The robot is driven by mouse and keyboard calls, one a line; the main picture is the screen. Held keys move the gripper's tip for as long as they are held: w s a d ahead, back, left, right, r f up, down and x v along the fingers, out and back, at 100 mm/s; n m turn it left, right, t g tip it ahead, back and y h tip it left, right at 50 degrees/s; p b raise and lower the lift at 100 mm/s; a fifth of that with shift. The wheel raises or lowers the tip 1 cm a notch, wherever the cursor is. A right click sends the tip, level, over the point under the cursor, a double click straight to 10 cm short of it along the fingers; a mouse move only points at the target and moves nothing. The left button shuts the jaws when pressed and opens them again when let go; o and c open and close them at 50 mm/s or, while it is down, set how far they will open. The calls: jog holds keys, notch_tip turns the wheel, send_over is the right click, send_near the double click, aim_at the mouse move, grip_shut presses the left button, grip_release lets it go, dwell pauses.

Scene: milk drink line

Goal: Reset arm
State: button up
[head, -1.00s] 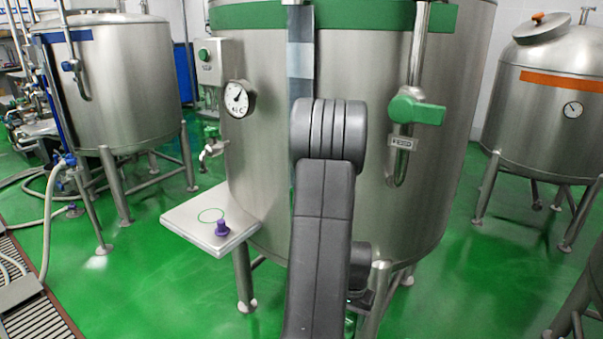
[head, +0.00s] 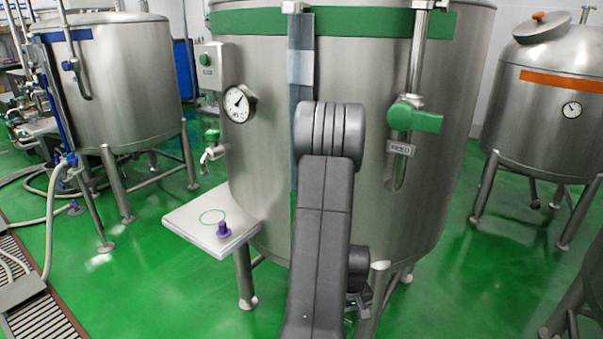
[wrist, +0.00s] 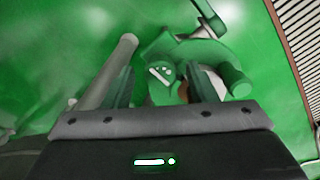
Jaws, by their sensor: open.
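My arm rises in the middle of the head view, in front of the large steel tank (head: 265,140), bent at a grey joint. My gripper (wrist: 160,88) shows in the wrist view with its two fingers apart. It is open, and I see nothing held. A green fitting with white marks (wrist: 163,73) lies beyond the fingers; I cannot tell what it is or how far away. In the head view the gripper is mostly hidden low behind my own arm.
The tank carries a gauge (head: 239,103), a green-handled valve (head: 416,116) and a small tap (head: 212,150). A steel side shelf (head: 185,222) holds a purple piece (head: 223,229). Other tanks stand left (head: 110,80) and right (head: 545,120). A floor grate (head: 45,318) lies at lower left.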

jog(key=shift+n, duration=0.9)
jog(key=shift+s+p, duration=0.1)
jog(key=shift+p, duration=0.2)
